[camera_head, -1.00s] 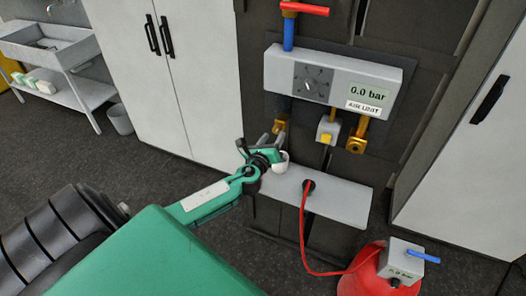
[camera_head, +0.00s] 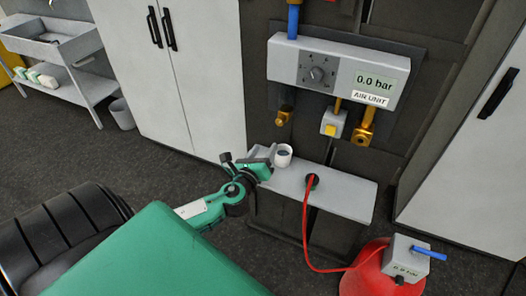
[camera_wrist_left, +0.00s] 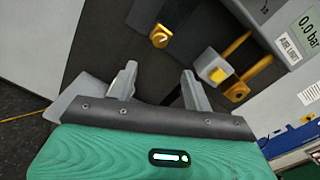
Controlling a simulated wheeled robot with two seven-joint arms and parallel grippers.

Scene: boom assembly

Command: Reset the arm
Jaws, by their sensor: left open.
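My left arm comes in from the lower left, with a large green link in front and a slim green forearm behind it. My left gripper (camera_head: 258,163) is beside a small white cup (camera_head: 283,155) on the grey shelf (camera_head: 336,194); whether they touch is unclear. In the head view its fingers are hard to make out. In the left wrist view the two grey fingers (camera_wrist_left: 160,86) stand apart with nothing between them. They point towards the wall below the brass fittings. My right gripper is not in view.
The air unit (camera_head: 330,72) reads 0.0 bar, with brass fittings (camera_head: 362,130) and a yellow button (camera_head: 331,129) below. A red hose (camera_head: 305,235) runs from the shelf towards a red tank (camera_head: 372,272). Cabinets stand on both sides.

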